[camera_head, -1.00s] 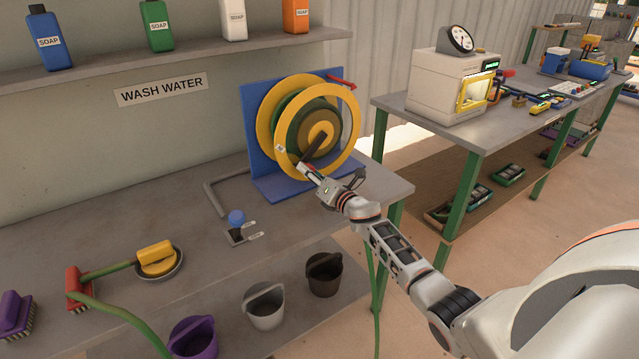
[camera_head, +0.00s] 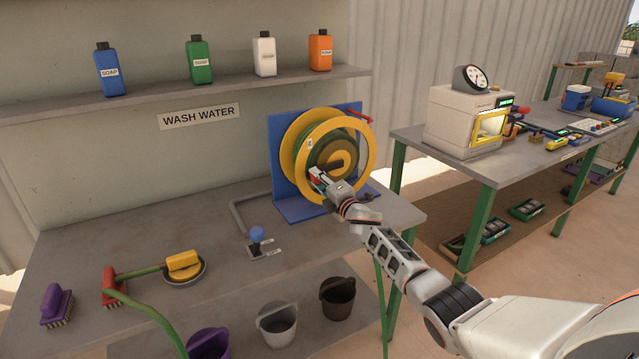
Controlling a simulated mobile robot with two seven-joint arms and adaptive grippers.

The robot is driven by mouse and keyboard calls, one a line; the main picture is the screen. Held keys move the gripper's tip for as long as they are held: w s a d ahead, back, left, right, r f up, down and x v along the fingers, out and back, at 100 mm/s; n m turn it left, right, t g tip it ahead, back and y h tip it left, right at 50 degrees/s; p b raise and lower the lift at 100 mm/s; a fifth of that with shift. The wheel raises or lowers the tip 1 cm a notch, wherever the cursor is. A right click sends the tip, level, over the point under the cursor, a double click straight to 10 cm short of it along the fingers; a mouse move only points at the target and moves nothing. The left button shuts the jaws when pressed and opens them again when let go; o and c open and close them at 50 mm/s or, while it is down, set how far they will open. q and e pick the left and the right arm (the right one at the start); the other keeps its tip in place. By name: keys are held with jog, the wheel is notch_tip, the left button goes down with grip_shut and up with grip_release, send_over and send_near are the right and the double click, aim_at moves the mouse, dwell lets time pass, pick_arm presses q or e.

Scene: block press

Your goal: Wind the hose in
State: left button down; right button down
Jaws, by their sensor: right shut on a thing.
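The hose reel (camera_head: 371,160) has yellow rims on a blue stand (camera_head: 281,163) at the back right of the grey bench. Green hose (camera_head: 325,150) is wound on its drum. My right gripper (camera_head: 317,178) is at the lower left of the reel's front, shut on the reel's crank handle; its fingers hide most of the handle. A length of green hose (camera_head: 140,306) runs over the bench's front edge, by a red brush (camera_head: 113,285). My left gripper is not in view.
A blue-knobbed lever (camera_head: 257,235) stands on the bench left of my right gripper. A yellow sponge in a dish (camera_head: 184,266) and a purple brush (camera_head: 56,305) sit further left. Buckets (camera_head: 276,325) stand below. A second table (camera_head: 420,136) with a press (camera_head: 470,121) is at right.

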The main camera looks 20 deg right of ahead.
jog(key=shift+r, duration=0.3)
jog(key=c, duration=1.7)
grip_release()
jog(key=shift+f, duration=0.1)
jog(key=shift+s+d, duration=0.25)
jog(key=shift+s, duration=0.15)
jog(key=s, duration=1.1)
jog(key=shift+s+d+f, duration=0.1)
jog(key=shift+d+f, duration=0.1)
jog(key=shift+d, duration=0.1)
jog(key=shift+d, duration=0.1)
